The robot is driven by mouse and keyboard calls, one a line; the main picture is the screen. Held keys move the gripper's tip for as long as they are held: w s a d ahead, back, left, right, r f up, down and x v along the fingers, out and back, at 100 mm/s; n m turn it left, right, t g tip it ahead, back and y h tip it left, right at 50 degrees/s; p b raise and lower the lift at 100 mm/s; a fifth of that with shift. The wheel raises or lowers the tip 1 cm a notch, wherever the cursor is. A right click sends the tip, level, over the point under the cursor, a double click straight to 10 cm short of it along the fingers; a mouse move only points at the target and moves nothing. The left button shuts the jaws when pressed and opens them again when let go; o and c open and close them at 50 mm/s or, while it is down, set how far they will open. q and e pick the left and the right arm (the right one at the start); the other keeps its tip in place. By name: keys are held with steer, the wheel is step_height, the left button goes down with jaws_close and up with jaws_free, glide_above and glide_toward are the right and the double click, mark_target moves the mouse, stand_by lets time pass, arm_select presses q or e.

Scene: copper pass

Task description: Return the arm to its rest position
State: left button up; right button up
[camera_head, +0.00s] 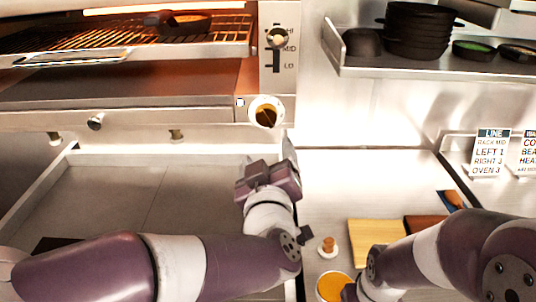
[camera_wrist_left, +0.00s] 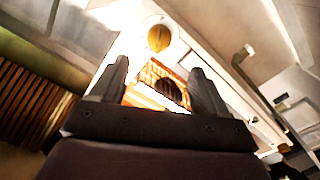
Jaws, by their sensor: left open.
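My left arm comes in from the left, bends at the elbow and reaches up towards the oven front.
The oven (camera_head: 150,85) has a lit rack with a dark pan (camera_head: 185,22). Stacked dark bowls (camera_head: 418,30) stand on a shelf at upper right.

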arm_select(q)
steer(key=s+d+f+m+g+h, duration=0.4)
steer(key=d+f+m+g+h, duration=0.25)
steer(key=f, duration=0.45)
steer(key=s+a+f+m+g+y, duration=0.2)
steer(key=s+a+f+g, duration=0.2)
steer(key=f, duration=0.3)
steer(key=s+a+f+n+g+y, duration=0.1)
steer(key=s+a+f+g+y, duration=0.1)
steer(key=a, duration=0.8)
steer(key=s+a+f+n+g+y, duration=0.1)
steer(key=s+a+f+g, duration=0.3)
steer(key=a, duration=0.7)
step_height(320, 180, down, 3)
steer(key=shift+s+r+y, duration=0.2)
steer(key=shift+s+y, duration=0.55)
steer(key=shift+s, duration=0.05)
